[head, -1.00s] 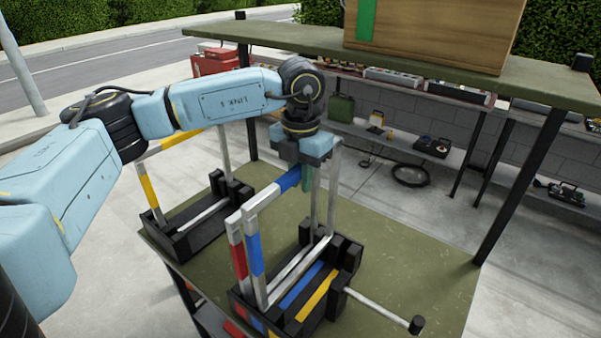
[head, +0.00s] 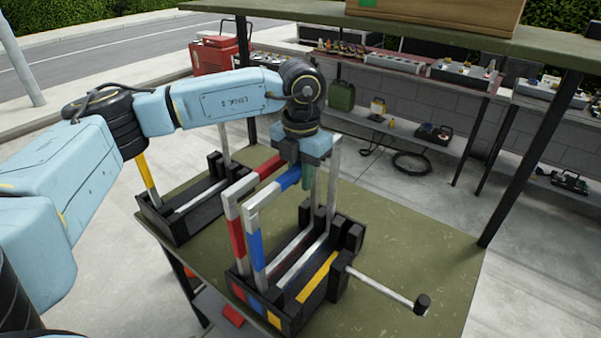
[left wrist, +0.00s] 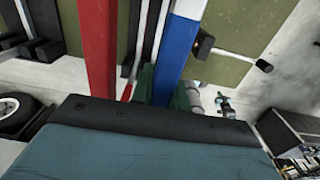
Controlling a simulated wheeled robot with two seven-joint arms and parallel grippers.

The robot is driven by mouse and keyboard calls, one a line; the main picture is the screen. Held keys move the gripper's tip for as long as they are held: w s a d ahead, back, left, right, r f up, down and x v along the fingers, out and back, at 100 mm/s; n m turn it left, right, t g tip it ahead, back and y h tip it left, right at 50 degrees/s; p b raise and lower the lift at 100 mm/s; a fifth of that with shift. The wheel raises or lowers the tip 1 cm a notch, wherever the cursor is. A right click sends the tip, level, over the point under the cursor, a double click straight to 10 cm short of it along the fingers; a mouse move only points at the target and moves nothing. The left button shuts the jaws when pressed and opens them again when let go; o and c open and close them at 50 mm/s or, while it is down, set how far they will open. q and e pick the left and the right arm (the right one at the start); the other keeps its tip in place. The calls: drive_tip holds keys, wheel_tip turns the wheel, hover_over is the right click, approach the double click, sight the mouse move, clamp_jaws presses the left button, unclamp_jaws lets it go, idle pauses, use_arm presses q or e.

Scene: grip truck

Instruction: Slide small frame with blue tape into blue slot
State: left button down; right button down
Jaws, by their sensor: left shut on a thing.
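My left gripper (head: 302,176) is shut on the top bar of the small frame with blue tape (head: 255,250), which is upright in the head view. Its bottom rail lies along the middle of the black slotted rack (head: 328,292) and covers the blue strip. I cannot tell how deep it sits in the blue slot. The left wrist view shows the blue-taped bar (left wrist: 177,45) between green fingers (left wrist: 163,88). The red-taped frame (head: 236,235) stands close to its left in the rack. The yellow strip (head: 318,277) is uncovered. My right gripper is out of view.
A yellow-taped frame (head: 148,175) stands in another black rack (head: 205,215) at the left. A rod with a black knob (head: 422,304) sticks out right from the near rack. The green tabletop (head: 410,240) is clear at right. A shelf with a wooden box (head: 450,14) hangs above.

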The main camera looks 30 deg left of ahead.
use_arm(q)
drive_tip(key=shift+f, duration=0.15)
idle(0.5)
drive_tip(key=c, duration=1.3)
unclamp_jaws()
wheel_tip(320, 180, up, 13)
drive_tip(key=shift+r+b, duration=0.2)
drive_tip(key=shift+b, duration=0.6)
